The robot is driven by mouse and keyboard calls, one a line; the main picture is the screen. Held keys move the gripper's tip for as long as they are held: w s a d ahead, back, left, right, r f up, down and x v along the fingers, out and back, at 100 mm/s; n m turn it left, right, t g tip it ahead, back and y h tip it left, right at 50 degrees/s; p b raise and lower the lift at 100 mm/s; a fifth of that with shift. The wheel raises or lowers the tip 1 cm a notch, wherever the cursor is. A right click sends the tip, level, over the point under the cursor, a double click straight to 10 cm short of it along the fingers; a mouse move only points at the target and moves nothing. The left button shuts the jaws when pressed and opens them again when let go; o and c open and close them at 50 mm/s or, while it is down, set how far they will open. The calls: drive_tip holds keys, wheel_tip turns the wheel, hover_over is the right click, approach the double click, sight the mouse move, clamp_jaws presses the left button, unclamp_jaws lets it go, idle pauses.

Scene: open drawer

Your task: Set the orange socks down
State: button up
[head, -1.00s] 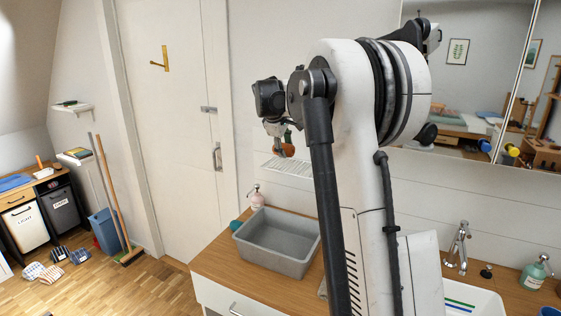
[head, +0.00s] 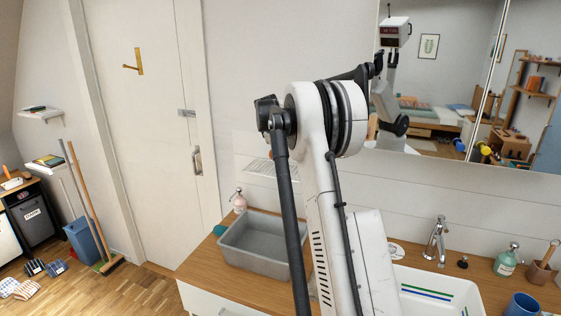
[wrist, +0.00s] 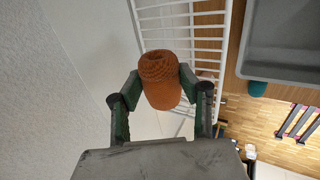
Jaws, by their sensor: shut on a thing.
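The orange socks (wrist: 161,92), a rolled knit bundle, sit upright between the fingers of my gripper (wrist: 160,76) in the wrist view. The green-sided fingers press on the bundle from left and right, so the gripper is shut on it. A white wire rack (wrist: 205,45) lies behind and below the socks in that view. In the head view my arm's dark wrist end is near the wall rack (head: 262,168), but the fingers and the socks are hidden there.
A grey basin (head: 235,244) stands on the wooden counter (head: 203,262), with a pink soap bottle (head: 239,203) behind it. A white sink (head: 460,290) and tap (head: 434,240) are to the right. The white wall (wrist: 50,80) is close on the left in the wrist view.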

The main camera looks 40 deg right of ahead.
drive_tip(key=shift+f+p, duration=0.55)
drive_tip(key=shift+f, duration=1.5)
drive_tip(key=shift+f, duration=0.15)
drive_tip(key=o, duration=1.2)
drive_tip(key=shift+c, duration=0.2)
